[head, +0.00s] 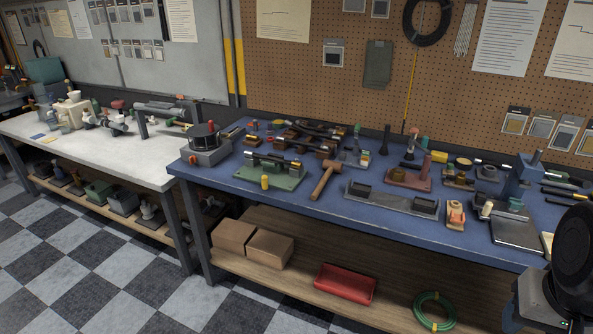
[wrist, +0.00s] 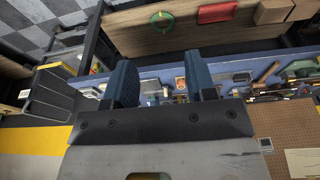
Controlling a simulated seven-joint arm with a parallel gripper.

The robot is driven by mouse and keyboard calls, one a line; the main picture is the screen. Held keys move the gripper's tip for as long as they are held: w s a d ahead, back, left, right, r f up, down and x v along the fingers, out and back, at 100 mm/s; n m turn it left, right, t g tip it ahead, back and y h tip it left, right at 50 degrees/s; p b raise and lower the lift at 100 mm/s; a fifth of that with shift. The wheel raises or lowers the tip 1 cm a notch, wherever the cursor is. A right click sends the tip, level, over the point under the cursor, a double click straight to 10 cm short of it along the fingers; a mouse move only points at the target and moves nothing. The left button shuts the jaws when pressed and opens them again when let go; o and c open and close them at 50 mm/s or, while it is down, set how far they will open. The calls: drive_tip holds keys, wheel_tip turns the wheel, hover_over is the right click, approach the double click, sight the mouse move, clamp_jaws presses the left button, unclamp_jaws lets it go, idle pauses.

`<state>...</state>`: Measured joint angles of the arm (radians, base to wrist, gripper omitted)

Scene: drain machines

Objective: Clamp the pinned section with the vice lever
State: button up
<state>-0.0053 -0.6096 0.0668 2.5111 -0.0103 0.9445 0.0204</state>
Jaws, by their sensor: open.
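On the blue bench in the head view, a green-based fixture (head: 284,180) carries a slim horizontal bar. A blue upright device (head: 523,178) stands near the right end and looks like a vice or press. I cannot tell for certain which part is the vice lever or the pinned section. My gripper (wrist: 163,82) shows in the wrist view as two dark blue fingers, apart with nothing between them. It is away from the fixtures, with the bench seen beyond the fingers in an upside-down view. The head view does not show my fingertips.
A wooden mallet (head: 323,180), a long grey rail fixture (head: 390,200) and a grey machine with a black drum (head: 205,150) crowd the blue bench. A yellow cylinder (head: 265,182) stands at its front. A white bench (head: 130,160) with more equipment is at left. A pegboard (head: 300,90) backs the bench.

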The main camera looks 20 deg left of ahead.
drive_tip(key=w+a+r+n, duration=0.1)
drive_tip(key=w+a, duration=0.8)
drive_tip(key=w, duration=0.3)
drive_tip(key=w+a+r+n+g, duration=0.1)
drive_tip(key=w+a+r, duration=0.1)
drive_tip(key=w+a, duration=0.75)
drive_tip(key=w+a+r+n, duration=0.1)
drive_tip(key=w+a, duration=0.7)
drive_tip(key=w, duration=0.6)
drive_tip(key=n+g, duration=0.2)
drive_tip(key=n, duration=0.1)
hover_over(264, 176)
wheel_tip(264, 176, down, 21)
drive_tip(key=shift+w+d+f, duration=0.1)
drive_tip(key=shift+d, duration=0.05)
drive_tip(key=shift+a, duration=0.2)
drive_tip(key=shift+f, duration=0.1)
